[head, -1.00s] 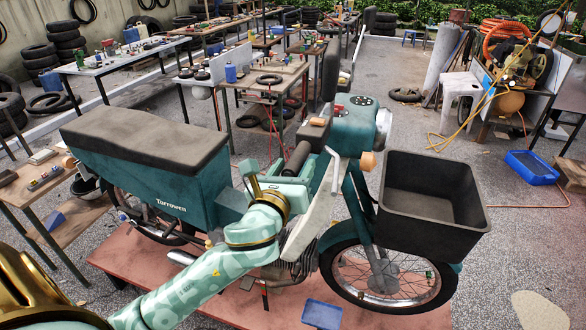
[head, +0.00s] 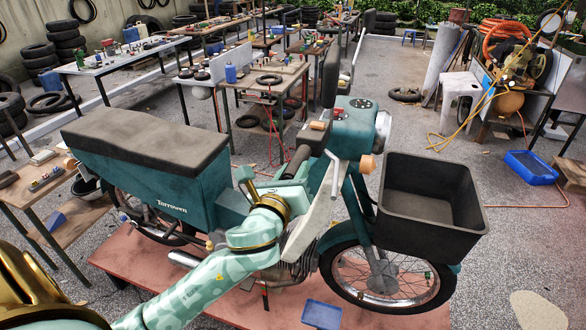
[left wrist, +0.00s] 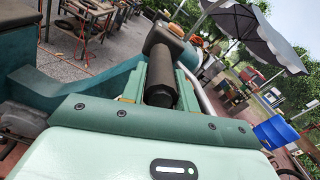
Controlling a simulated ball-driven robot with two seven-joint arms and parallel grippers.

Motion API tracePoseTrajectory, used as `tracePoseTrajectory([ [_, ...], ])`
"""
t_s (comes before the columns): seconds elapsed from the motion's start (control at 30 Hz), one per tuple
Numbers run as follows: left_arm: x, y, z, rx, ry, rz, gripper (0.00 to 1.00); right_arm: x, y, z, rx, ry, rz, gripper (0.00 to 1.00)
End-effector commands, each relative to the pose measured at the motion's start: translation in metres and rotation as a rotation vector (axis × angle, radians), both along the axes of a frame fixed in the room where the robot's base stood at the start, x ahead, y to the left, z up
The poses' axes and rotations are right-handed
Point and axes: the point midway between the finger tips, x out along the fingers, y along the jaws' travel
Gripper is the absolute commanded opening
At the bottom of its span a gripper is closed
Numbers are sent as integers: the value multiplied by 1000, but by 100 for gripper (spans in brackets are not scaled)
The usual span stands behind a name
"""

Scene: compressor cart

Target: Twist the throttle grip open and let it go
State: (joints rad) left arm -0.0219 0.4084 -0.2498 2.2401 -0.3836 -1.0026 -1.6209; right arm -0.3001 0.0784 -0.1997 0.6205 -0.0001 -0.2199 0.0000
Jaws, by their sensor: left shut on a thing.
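The throttle grip (head: 297,160) is a dark cylinder at the near end of the teal motorbike's (head: 172,193) handlebar. In the left wrist view the grip (left wrist: 160,84) runs away from me between my two green fingers. My left gripper (head: 293,176) is shut on this grip, with a finger along each side. The wrist lies behind the near end of the grip. The far fingertips and exact contact faces are partly hidden. My right gripper shows in neither view.
A black basket (head: 432,229) sits over the front wheel (head: 385,274). A pale leg shield (head: 318,222) stands just right of my wrist. The bike's seat (head: 145,140) is to the left. A blue tray (head: 321,314) lies below in front.

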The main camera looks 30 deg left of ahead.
Motion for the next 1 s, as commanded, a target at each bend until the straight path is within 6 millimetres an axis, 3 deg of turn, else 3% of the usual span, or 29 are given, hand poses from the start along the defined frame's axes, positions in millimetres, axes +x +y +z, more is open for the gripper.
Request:
tracePoseTrajectory([
  [0.4, 0, 0, 2, -371, -86, 2, 7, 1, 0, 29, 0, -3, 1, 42],
  [1.0, 0, 0, 0, -812, -193, 2, 7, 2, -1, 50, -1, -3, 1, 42],
])
